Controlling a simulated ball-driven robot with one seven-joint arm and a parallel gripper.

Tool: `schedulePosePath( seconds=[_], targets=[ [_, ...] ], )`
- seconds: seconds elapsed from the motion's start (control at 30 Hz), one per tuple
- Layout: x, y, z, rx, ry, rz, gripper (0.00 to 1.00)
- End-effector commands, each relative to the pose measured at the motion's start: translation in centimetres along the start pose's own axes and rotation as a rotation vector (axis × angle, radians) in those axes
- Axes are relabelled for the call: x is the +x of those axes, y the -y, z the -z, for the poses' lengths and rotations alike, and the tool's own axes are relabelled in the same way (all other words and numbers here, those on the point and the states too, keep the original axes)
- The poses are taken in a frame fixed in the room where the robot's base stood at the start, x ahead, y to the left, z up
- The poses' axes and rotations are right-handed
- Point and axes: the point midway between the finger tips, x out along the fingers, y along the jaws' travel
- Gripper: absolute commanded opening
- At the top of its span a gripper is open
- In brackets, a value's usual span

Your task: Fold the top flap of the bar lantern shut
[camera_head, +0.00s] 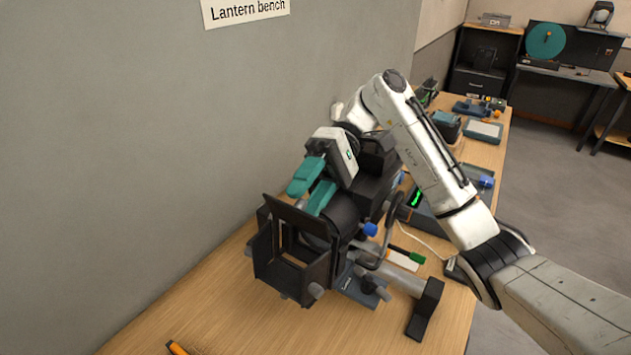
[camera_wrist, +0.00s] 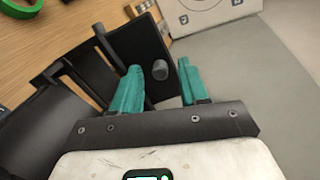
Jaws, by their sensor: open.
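The bar lantern (camera_head: 345,210) is a black lamp on a bench, with hinged black flaps around its square front opening. Its top flap (camera_head: 289,216) is a flat black panel that stands raised and slanted above the opening. Grey knobs sit on the flaps' outer ends. My gripper (camera_head: 302,199), with teal fingers, is just above and behind the top flap and is open. In the wrist view the fingers (camera_wrist: 159,66) flank a grey knob (camera_wrist: 160,71) on a black panel (camera_wrist: 152,42). I cannot tell whether they touch it.
A grey wall runs close along the left of the wooden bench (camera_head: 215,310). A blue knob (camera_head: 370,229), a green-ended tool (camera_head: 407,258) and a black stand foot (camera_head: 426,308) are right of the lantern. An orange item (camera_head: 177,348) lies at the front. More equipment stands farther back.

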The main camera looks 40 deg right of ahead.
Motion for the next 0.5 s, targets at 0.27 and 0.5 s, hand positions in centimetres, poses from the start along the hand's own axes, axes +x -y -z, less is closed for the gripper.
schedulePosePath(
  seconds=[0.27, 0.5],
  targets=[
    [-3.0, -0.3, 0.1, 0.002, -0.005, -0.003, 0.44],
    [-6.3, -0.2, 0.1, 0.004, -0.002, -0.004, 0.44]
  ],
)
